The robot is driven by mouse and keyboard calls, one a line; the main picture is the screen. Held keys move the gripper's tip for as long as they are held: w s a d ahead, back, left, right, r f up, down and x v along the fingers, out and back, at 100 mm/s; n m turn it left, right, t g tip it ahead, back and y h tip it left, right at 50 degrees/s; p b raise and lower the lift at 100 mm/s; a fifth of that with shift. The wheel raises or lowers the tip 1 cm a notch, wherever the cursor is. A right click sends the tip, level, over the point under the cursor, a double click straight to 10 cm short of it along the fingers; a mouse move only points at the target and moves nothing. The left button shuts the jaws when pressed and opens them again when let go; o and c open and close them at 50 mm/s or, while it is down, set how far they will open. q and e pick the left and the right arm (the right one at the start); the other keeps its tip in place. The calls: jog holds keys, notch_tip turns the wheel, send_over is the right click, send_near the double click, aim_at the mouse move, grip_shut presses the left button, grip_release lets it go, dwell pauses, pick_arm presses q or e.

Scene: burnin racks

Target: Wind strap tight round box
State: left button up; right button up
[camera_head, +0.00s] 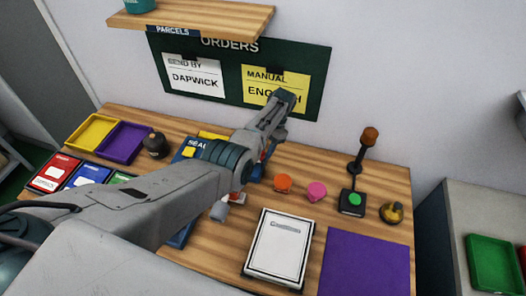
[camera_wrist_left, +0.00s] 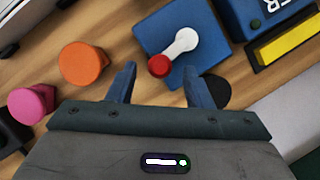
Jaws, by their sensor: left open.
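My left gripper (camera_head: 263,162) reaches over the bench from the left, its wrist hiding part of what lies below. In the left wrist view its two blue fingers (camera_wrist_left: 158,76) are apart. A white crank with a red knob (camera_wrist_left: 160,66) sits on a blue plate (camera_wrist_left: 150,28). The knob appears between and just beyond the fingertips; I cannot tell whether they touch it. The knob also shows below the wrist in the head view (camera_head: 238,197). I cannot make out a strap or clearly identify the box. My right gripper is not in view.
A blue sealer with a yellow bar (camera_wrist_left: 288,48) stands beside the plate. Orange (camera_head: 283,183) and pink (camera_head: 317,191) round pieces, a white black-edged panel (camera_head: 278,252), a purple mat (camera_head: 365,265) and a lever stand (camera_head: 353,200) occupy the bench's right half. Trays (camera_head: 124,143) lie at left.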

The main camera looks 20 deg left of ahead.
pick_arm(q)
jog(key=b+v, duration=0.2)
jog(key=v, duration=0.6)
jog(key=shift+r, duration=0.3)
